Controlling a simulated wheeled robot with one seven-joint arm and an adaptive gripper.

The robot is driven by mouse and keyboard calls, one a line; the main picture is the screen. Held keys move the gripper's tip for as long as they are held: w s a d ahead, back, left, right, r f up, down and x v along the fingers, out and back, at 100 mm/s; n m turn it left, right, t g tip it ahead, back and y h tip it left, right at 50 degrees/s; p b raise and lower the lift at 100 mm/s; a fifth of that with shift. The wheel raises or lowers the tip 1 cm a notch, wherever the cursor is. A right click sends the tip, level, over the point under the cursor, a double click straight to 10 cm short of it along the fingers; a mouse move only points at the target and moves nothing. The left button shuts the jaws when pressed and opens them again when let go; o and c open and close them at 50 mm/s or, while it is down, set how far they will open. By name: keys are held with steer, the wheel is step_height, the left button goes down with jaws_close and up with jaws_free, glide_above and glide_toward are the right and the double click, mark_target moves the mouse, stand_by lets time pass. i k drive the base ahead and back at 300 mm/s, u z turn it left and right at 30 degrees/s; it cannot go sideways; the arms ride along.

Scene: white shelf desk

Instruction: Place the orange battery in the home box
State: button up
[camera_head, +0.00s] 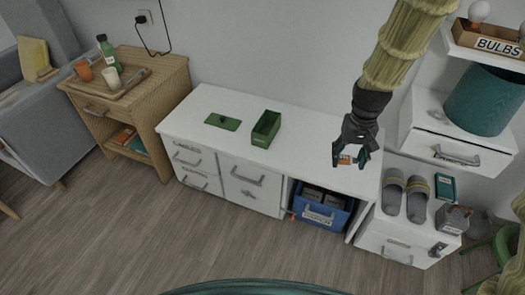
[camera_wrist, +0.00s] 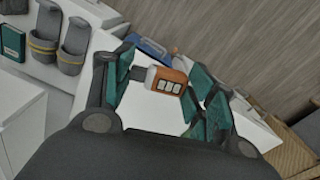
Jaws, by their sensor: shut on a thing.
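My gripper (camera_head: 350,157) is shut on the orange battery (camera_head: 344,160), above the right part of the white desk. In the wrist view the battery (camera_wrist: 171,79), orange and dark grey with a pale marked panel, sits between the teal finger pads of my gripper (camera_wrist: 160,78). An open green box (camera_head: 265,128) stands on the desk to the left, with its green lid (camera_head: 222,122) lying beside it. A blue bin (camera_head: 320,207) with dark contents sits in the open bay below the desk top. No label reading "home" can be made out.
The white desk top (camera_head: 310,150) is clear between the green box and my gripper. Grey slippers (camera_head: 405,194) and a teal book (camera_head: 445,187) lie on the right cabinet. A wooden side table (camera_head: 150,80) with a tray stands at left.

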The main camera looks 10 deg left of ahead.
mark_target(267, 129)
steer(key=k, duration=0.75)
steer(key=u, duration=0.75)
steer(key=i, duration=0.65)
steer(key=u, duration=0.7)
steer(key=i, duration=0.7)
steer(key=z, duration=0.85)
steer(key=i, duration=0.6)
steer(key=z, duration=0.6)
